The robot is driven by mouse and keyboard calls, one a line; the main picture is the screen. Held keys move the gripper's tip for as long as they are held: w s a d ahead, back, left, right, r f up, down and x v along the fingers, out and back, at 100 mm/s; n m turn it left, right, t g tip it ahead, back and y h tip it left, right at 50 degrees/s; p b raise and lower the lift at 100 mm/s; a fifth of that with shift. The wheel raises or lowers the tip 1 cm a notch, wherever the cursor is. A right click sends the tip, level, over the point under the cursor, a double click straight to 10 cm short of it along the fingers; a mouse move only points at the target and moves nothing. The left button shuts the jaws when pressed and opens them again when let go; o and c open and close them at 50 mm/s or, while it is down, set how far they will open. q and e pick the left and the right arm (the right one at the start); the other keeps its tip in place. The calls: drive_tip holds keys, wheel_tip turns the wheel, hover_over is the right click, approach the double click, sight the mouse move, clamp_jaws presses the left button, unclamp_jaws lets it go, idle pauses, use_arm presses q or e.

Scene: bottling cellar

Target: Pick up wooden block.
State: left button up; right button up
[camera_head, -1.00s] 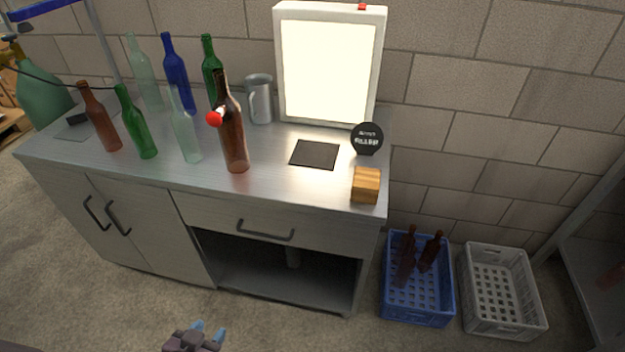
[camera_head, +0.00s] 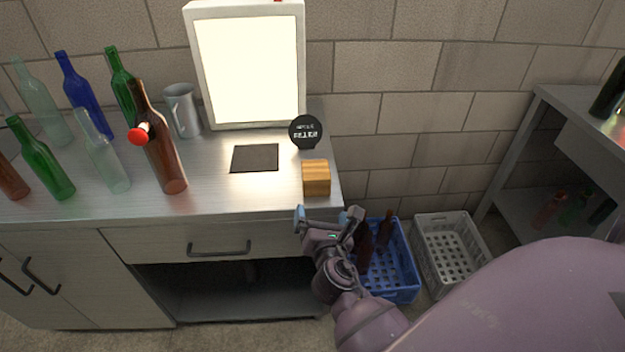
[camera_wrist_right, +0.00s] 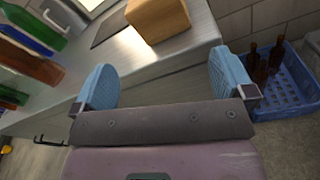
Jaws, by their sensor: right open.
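The wooden block (camera_head: 316,178) is a small orange-brown cube on the right front corner of the grey counter (camera_head: 220,190). It also shows at the top of the right wrist view (camera_wrist_right: 158,18), ahead of the fingers. My right gripper (camera_head: 329,212) is open and empty, in front of the counter's edge and just short of the block. Its two blue fingertips stand wide apart in the right wrist view (camera_wrist_right: 168,84), with nothing between them. My left gripper is not in view.
A round black sign (camera_head: 305,131) stands close behind the block, and a dark square mat (camera_head: 254,158) lies to its left. A lit panel (camera_head: 250,70) and several bottles stand further left. A blue crate (camera_head: 392,262) and a grey crate (camera_head: 452,250) are on the floor.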

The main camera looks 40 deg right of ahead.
sight(316, 171)
drive_tip(key=w+d+n, duration=0.1)
drive_tip(key=w, duration=0.1)
drive_tip(key=w+d+r+n+h, duration=0.1)
drive_tip(key=w, duration=0.1)
drive_tip(key=w+d+r+n, duration=0.1)
drive_tip(key=w, duration=0.1)
drive_tip(key=shift+w, duration=0.3)
drive_tip(key=shift+w+d+r, duration=0.15)
drive_tip(key=shift+w+d, duration=0.2)
drive_tip(key=shift+d, duration=0.05)
drive_tip(key=shift+r+x, duration=0.15)
drive_tip(key=shift+x, duration=0.9)
drive_tip(key=shift+r+x, duration=0.1)
drive_tip(key=shift+x, duration=1)
drive_tip(key=shift+s+d, duration=0.1)
drive_tip(key=c, duration=1)
drive_tip(key=shift+c, duration=0.2)
drive_tip(key=shift+r, duration=0.15)
